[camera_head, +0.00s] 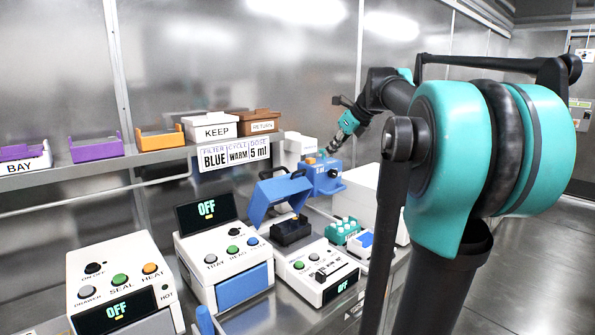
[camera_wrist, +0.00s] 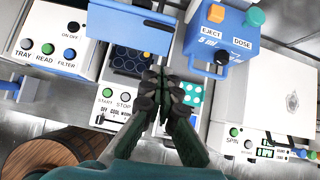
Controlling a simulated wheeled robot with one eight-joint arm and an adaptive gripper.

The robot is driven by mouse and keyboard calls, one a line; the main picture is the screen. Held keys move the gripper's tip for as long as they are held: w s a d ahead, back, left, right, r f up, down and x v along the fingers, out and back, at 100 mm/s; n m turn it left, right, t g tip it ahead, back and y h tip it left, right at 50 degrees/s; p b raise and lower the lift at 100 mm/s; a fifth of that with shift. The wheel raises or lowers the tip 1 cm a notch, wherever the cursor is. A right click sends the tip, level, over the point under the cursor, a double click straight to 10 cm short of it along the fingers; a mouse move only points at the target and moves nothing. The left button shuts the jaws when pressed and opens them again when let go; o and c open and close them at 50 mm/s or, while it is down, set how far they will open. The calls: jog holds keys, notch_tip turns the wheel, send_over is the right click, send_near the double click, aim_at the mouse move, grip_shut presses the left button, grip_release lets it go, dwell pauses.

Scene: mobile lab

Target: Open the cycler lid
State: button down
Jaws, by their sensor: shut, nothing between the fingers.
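The cycler (camera_head: 318,262) is a white machine with green and grey buttons, a front display reading OFF and a dark well block (camera_head: 291,230). Its blue lid (camera_head: 279,196) stands raised and tilted back above the block, with a dark handle at its top. In the wrist view the lid (camera_wrist: 118,28) is at the top and the well block (camera_wrist: 131,62) shows uncovered below it. My gripper (camera_wrist: 158,72) is shut and empty, in front of the block's right side in that view. Whether it touches anything is unclear. In the head view the fingertips are hard to make out.
Left of the cycler stands a reader (camera_head: 224,252) with a blue front, then a sealer (camera_head: 122,285). A blue dispenser (camera_head: 322,175) stands behind right. A teal rack (camera_head: 342,230) sits close on the right. A shelf above carries coloured trays and the KEEP box (camera_head: 210,127).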

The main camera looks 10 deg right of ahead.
jog(key=x, duration=0.4)
jog(key=w+r+x, duration=0.1)
jog(key=x, duration=0.7)
jog(key=shift+w+a, duration=0.5)
jog(key=w+a+r, duration=0.2)
jog(key=w+a, duration=0.4)
jog(key=w, duration=0.3)
jog(key=shift+r, duration=0.3)
jog(key=shift+s, duration=0.1)
